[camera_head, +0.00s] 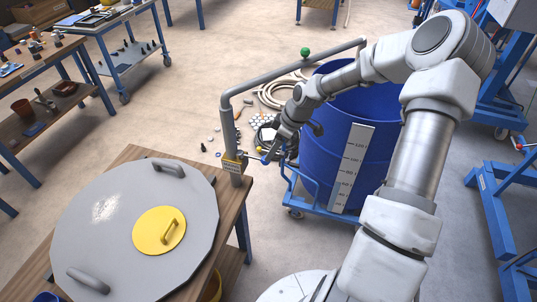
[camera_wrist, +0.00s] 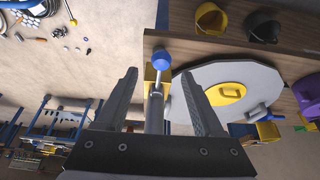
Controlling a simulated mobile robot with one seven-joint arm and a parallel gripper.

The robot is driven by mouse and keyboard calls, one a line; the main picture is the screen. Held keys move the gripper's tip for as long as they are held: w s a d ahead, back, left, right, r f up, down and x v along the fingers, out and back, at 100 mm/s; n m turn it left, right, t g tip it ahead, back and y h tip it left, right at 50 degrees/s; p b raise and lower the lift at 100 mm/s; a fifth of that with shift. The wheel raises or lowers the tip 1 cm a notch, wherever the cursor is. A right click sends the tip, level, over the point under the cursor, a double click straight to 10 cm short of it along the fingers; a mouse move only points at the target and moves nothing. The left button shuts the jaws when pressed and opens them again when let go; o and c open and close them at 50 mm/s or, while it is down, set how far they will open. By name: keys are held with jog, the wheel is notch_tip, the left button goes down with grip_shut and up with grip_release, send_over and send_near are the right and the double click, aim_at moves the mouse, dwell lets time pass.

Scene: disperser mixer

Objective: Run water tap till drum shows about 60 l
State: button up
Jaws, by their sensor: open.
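A grey water pipe (camera_head: 228,115) rises from the workbench corner, and its upper run reaches over the blue drum (camera_head: 335,130). A yellow block (camera_head: 232,165) sits low on the pipe, with a lever ending in a blue knob (camera_wrist: 162,60). My gripper (camera_head: 268,155) is at this lever. In the wrist view my gripper (camera_wrist: 158,76) is open, with the lever and knob between its fingers and a gap on both sides. A green ball (camera_head: 305,52) sits on the upper pipe. The drum carries a white litre scale (camera_head: 352,165). My arm hides part of the drum; I cannot make out a water level.
A large grey lid (camera_head: 100,215) with a yellow cover (camera_head: 160,230) lies on the wooden workbench (camera_head: 135,155). The drum stands on a blue trolley (camera_head: 330,208). A coiled hose (camera_head: 275,92) and small parts lie on the floor behind. Blue frames stand at right.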

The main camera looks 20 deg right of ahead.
jog(key=v, duration=1.2)
jog(key=shift+r, duration=0.3)
